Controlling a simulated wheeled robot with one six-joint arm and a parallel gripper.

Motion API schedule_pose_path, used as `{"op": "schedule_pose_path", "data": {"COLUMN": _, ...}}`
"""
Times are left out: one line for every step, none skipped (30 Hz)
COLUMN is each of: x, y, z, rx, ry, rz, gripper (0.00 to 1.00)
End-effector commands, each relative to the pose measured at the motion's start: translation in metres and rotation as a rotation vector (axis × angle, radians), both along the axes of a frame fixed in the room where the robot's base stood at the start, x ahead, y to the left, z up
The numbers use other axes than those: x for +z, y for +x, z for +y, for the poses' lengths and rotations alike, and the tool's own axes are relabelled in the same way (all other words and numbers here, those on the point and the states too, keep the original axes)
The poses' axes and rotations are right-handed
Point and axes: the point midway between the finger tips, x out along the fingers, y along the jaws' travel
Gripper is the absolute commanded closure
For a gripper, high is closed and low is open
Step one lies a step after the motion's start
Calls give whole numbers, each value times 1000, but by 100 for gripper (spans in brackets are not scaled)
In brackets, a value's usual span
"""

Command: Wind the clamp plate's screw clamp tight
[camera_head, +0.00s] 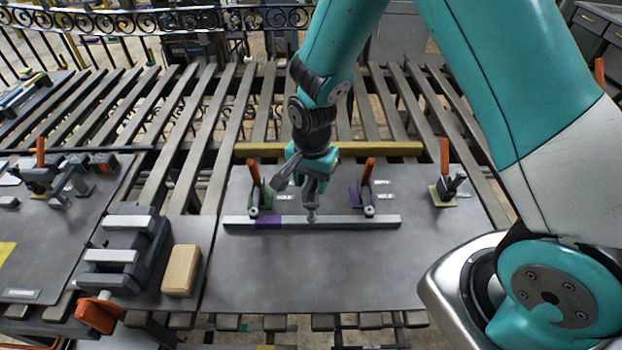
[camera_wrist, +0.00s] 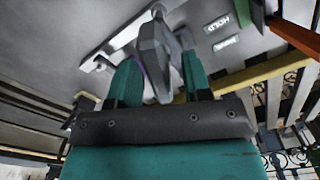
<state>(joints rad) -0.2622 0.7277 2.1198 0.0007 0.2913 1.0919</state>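The clamp plate (camera_head: 300,270) is a dark grey sheet in the middle of the head view. A long grey bar (camera_head: 345,222) with a purple band lies across it. The screw clamp (camera_head: 311,206) has a grey spindle reaching down to the bar's middle and a grey handle piece, which shows in the wrist view (camera_wrist: 156,55). My gripper (camera_head: 311,184) is directly above the bar. In the wrist view its teal fingers (camera_wrist: 160,82) stand apart on either side of the grey handle. I cannot tell whether they press on it. The spindle's foot is partly hidden.
Orange-handled clamps with green (camera_head: 255,195), purple (camera_head: 367,195) and yellow (camera_head: 445,188) bases stand on the plate. A yellow beam (camera_head: 390,149) runs behind. A grey vise (camera_head: 130,245) and tan block (camera_head: 181,270) stand left. The plate's front is clear.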

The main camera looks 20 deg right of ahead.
Motion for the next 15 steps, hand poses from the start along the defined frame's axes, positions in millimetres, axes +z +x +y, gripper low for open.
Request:
{"op": "schedule_pose_path", "data": {"x": 0, "y": 0, "z": 0, "rx": 0, "ry": 0, "rz": 1, "gripper": 55}}
{"op": "schedule_pose_path", "data": {"x": 0, "y": 0, "z": 0, "rx": 1, "ry": 0, "rz": 1, "gripper": 55}}
{"op": "schedule_pose_path", "data": {"x": 0, "y": 0, "z": 0, "rx": 1, "ry": 0, "rz": 1, "gripper": 55}}
{"op": "schedule_pose_path", "data": {"x": 1, "y": 0, "z": 0, "rx": 1, "ry": 0, "rz": 1, "gripper": 55}}
{"op": "schedule_pose_path", "data": {"x": 3, "y": 0, "z": 0, "rx": 1, "ry": 0, "rz": 0, "gripper": 55}}
{"op": "schedule_pose_path", "data": {"x": 6, "y": 0, "z": 0, "rx": 1, "ry": 1, "rz": -1, "gripper": 55}}
{"op": "schedule_pose_path", "data": {"x": 9, "y": 1, "z": 0, "rx": 1, "ry": 1, "rz": -3, "gripper": 55}}
{"op": "schedule_pose_path", "data": {"x": 13, "y": 0, "z": 0, "rx": 1, "ry": 1, "rz": -2, "gripper": 55}}
{"op": "schedule_pose_path", "data": {"x": 20, "y": 1, "z": 0, "rx": 1, "ry": 1, "rz": -4, "gripper": 55}}
{"op": "schedule_pose_path", "data": {"x": 25, "y": 1, "z": 0, "rx": 1, "ry": 2, "rz": -4, "gripper": 55}}
{"op": "schedule_pose_path", "data": {"x": 31, "y": 1, "z": 0, "rx": 1, "ry": 3, "rz": -6, "gripper": 55}}
{"op": "schedule_pose_path", "data": {"x": 41, "y": 1, "z": 0, "rx": 1, "ry": 3, "rz": -7, "gripper": 55}}
{"op": "schedule_pose_path", "data": {"x": 48, "y": 1, "z": 1, "rx": 1, "ry": 3, "rz": -7, "gripper": 55}}
{"op": "schedule_pose_path", "data": {"x": 56, "y": 1, "z": 0, "rx": 1, "ry": 3, "rz": -7, "gripper": 55}}
{"op": "schedule_pose_path", "data": {"x": 66, "y": 1, "z": 0, "rx": 0, "ry": 3, "rz": -7, "gripper": 55}}
